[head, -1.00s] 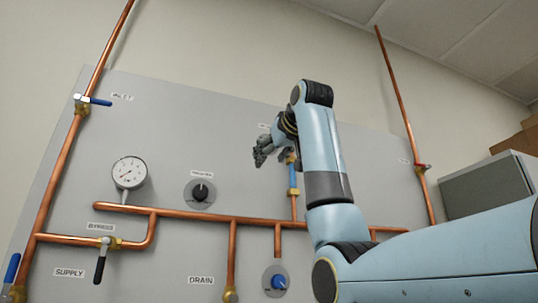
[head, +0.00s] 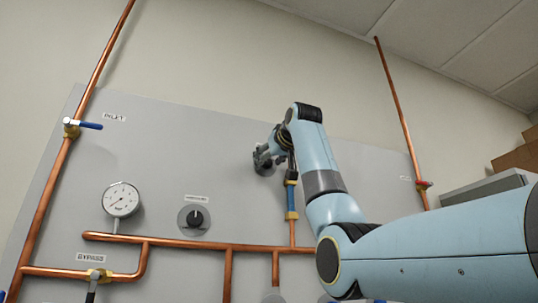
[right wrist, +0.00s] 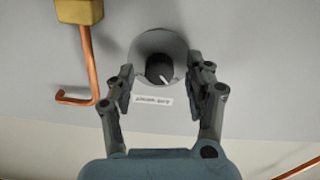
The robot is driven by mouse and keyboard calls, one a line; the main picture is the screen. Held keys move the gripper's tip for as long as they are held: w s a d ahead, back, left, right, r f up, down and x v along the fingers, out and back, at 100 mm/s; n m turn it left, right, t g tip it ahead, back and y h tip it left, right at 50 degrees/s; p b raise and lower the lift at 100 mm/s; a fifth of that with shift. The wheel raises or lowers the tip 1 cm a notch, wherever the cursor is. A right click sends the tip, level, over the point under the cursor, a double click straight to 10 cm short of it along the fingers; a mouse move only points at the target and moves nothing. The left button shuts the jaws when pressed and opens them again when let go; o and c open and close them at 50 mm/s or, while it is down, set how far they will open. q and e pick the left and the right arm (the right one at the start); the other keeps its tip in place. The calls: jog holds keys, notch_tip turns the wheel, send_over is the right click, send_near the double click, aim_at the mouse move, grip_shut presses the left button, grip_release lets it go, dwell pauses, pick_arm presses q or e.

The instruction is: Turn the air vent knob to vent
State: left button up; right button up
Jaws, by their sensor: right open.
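A dark round knob (right wrist: 160,68) with a pale pointer line sits on a grey round plate (right wrist: 158,42) in the right wrist view. A small white label (right wrist: 153,100) is beside it, too blurred to read surely. My right gripper (right wrist: 161,74) is open, with one finger on each side of the knob; contact cannot be told. In the head view my right gripper (head: 265,160) is at the grey panel (head: 150,150), just left of the blue-handled valve (head: 291,200), and hides most of this knob. My left gripper is not in view.
Another black knob (head: 194,218), a pressure gauge (head: 121,199) and copper pipes (head: 190,243) are on the panel left of and below my right gripper. A yellow fitting (right wrist: 80,10) and pipe are near my finger. The panel's upper middle is clear.

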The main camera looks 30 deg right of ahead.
grip_shut()
dwell(0.4)
jog(key=shift+m, duration=0.5)
jog(key=m+b, duration=0.1)
jog(key=m, duration=0.2)
jog(key=shift+f+m, duration=0.1)
jog(key=shift+m, duration=0.3)
jog(key=m+b, duration=0.1)
jog(key=m, duration=0.3)
jog(key=shift+m+b, duration=0.3)
jog(key=m+b, duration=0.1)
jog(key=m, duration=0.3)
jog(key=shift+d, duration=0.1)
jog(key=shift+m+b, duration=0.55)
jog(key=shift+m, duration=1.65)
